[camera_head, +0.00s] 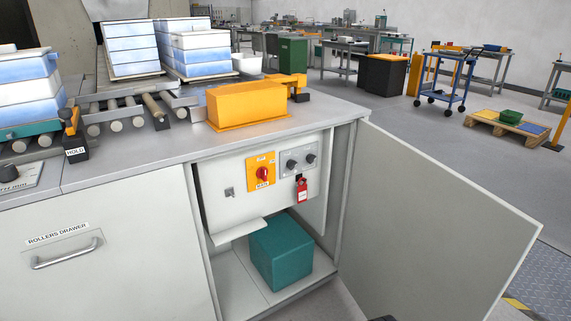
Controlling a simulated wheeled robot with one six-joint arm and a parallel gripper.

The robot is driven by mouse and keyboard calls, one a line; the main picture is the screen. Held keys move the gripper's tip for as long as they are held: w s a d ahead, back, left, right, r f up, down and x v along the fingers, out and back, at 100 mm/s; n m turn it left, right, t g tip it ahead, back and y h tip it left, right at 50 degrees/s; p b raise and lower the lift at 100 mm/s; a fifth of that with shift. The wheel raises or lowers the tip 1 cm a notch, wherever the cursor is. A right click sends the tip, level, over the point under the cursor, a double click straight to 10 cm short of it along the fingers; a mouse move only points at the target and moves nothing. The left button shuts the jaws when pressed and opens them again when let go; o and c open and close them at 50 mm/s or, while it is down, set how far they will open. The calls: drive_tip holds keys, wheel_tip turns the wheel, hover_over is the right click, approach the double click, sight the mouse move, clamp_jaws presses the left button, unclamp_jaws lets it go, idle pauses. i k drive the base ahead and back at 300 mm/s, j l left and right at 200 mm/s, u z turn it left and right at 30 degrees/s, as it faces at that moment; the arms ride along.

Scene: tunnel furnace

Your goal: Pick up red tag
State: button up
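A small red tag (302,190) hangs upright inside the open cabinet, just below a grey plate with two dark knobs (301,162). It is attached at its top, but how it is held there is too small to tell. To its left is a yellow plate with a red rotary switch (262,173). My gripper is not recognisable in the view; only a dark sliver shows at the bottom edge.
The cabinet door (440,215) stands wide open to the right. A teal box (281,252) sits on the cabinet floor below the tag. A small ledge (240,232) juts out lower left. A yellow block (247,103) is on the counter above.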

sight(302, 190)
drive_tip(key=i+j+z, duration=0.4)
drive_tip(key=i, duration=0.15)
drive_tip(key=i+j+z, duration=0.45)
drive_tip(key=i+l, duration=0.05)
drive_tip(key=i, duration=0.05)
